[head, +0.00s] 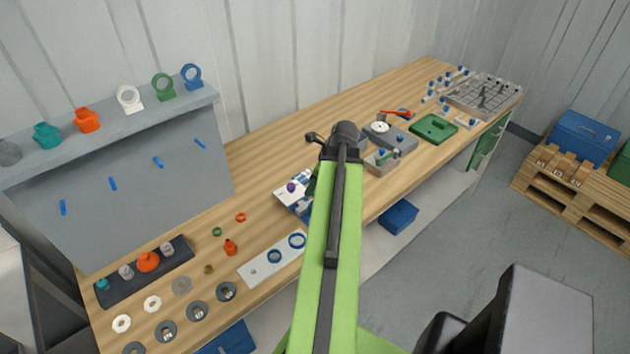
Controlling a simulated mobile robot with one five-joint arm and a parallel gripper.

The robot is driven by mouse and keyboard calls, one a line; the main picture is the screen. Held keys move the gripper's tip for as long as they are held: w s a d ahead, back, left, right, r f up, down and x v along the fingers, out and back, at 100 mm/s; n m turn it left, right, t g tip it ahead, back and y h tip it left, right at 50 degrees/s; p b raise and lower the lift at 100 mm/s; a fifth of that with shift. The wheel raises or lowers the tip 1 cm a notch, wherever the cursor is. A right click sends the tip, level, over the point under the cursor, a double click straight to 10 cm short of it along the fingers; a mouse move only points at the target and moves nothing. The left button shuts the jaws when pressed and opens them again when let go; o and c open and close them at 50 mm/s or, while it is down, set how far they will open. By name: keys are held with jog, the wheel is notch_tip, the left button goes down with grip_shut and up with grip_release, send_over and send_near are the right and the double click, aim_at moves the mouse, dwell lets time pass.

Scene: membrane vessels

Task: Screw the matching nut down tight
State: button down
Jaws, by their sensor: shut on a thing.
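My gripper is not visible; my own green arm stands in front of the middle of the bench and hides that area. Ring- or nut-like parts lie at the bench's left: an orange ring (241,217), a green ring (217,232), a small brass piece (208,269) and a white ring (152,303). Several dark round discs with metal centres, one of them a disc (226,291), stand along the front edge. A white and blue block (290,196) with a purple knob sits just left of my arm, partly hidden. I cannot tell which nut matches or which thread it belongs to.
A white plate (257,268) with blue rings lies near the front edge. A dark rack (121,287) holds several vessels at left, below a grey shelf (110,135). Grey fixtures (393,136) and a green tray (434,128) stand right of my arm. The floor at right is partly free.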

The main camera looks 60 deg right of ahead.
jog(key=shift+d+f+b, duration=0.1)
jog(key=shift+f+b, duration=2.9)
jog(key=shift+f, duration=0.05)
jog(key=c, duration=0.9)
grip_release()
jog(key=shift+c, duration=0.2)
jog(key=shift+r, duration=0.1)
jog(key=shift+s+r+p, duration=0.15)
jog(key=shift+r+p, duration=0.2)
jog(key=shift+p, duration=0.1)
jog(key=p+v, duration=1.5)
jog(key=v, duration=0.1)
jog(key=shift+s+r, duration=0.2)
jog(key=shift+r, duration=0.05)
